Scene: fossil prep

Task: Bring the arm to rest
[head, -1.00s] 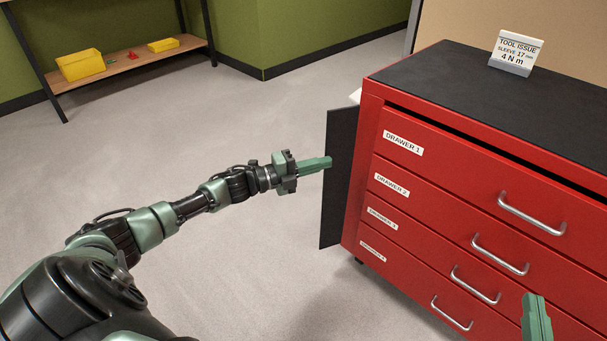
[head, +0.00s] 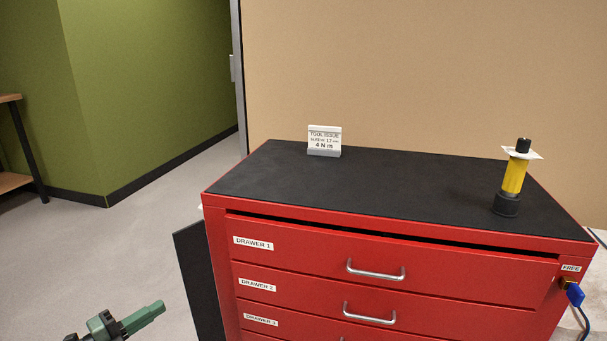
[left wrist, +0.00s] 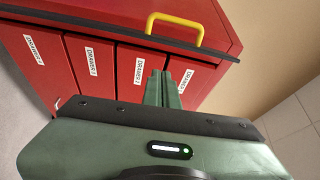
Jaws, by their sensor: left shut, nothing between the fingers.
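My left gripper (head: 158,309) shows at the lower left of the head view, green, with its fingers together and nothing between them. It is in the air left of the red drawer cabinet (head: 215,235), apart from it as far as I can see. In the left wrist view the closed green fingers (left wrist: 163,88) point toward the labelled drawer fronts (left wrist: 95,85). My right gripper is not in view.
A dark panel (head: 196,270) stands at the cabinet's left side. The black cabinet top (head: 400,180) holds a sign (head: 324,141) and a yellow-and-black tool (head: 513,178). A yellow handle (left wrist: 176,22) shows in the wrist view. Open floor (head: 110,240) lies left.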

